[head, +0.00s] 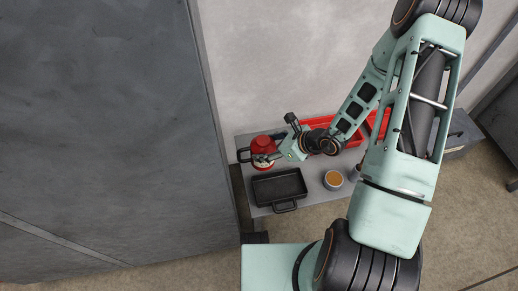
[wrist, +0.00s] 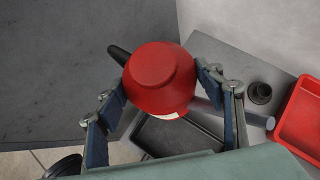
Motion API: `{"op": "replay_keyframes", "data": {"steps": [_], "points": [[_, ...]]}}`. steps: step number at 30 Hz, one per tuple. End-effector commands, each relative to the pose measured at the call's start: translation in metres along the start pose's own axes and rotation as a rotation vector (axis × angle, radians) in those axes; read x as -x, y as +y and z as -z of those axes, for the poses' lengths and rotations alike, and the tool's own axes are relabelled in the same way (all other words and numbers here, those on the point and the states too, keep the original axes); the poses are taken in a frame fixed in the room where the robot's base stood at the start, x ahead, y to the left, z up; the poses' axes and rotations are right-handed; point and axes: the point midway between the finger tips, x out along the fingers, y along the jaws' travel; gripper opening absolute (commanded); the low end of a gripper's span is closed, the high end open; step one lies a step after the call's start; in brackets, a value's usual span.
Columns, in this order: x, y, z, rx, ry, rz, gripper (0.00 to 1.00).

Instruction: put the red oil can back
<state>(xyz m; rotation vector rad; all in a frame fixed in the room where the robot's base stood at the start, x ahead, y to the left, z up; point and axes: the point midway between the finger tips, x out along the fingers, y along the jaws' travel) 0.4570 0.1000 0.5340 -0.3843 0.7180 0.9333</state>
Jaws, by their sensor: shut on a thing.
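The red oil can (head: 263,145) is at the left end of the grey bench, behind the black tray (head: 280,185). In the wrist view the red oil can (wrist: 160,78) shows its rounded red body, with a black part sticking out to the upper left. My gripper (wrist: 162,92) has a blue-padded finger on each side of it and is shut on it. In the head view my gripper (head: 274,157) reaches it from the right. I cannot tell whether the can touches the bench. The black tray (wrist: 172,134) lies partly hidden below it.
Red trays (head: 345,127) stand along the back of the bench, partly behind my arm. A small container with orange contents (head: 333,179) stands right of the black tray. A tall grey panel (head: 110,120) rises close on the left. A dark round piece (wrist: 259,92) shows beside a red tray (wrist: 300,118).

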Motion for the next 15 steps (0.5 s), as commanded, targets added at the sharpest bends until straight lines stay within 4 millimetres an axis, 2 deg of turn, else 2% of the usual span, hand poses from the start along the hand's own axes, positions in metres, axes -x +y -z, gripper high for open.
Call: {"op": "replay_keyframes", "data": {"steps": [11, 15], "points": [[-0.062, -0.061, -0.012, 0.002, -0.005, 0.001, 0.16], [-0.092, -0.078, -0.003, 0.0, -0.003, 0.0, 0.16]]}}
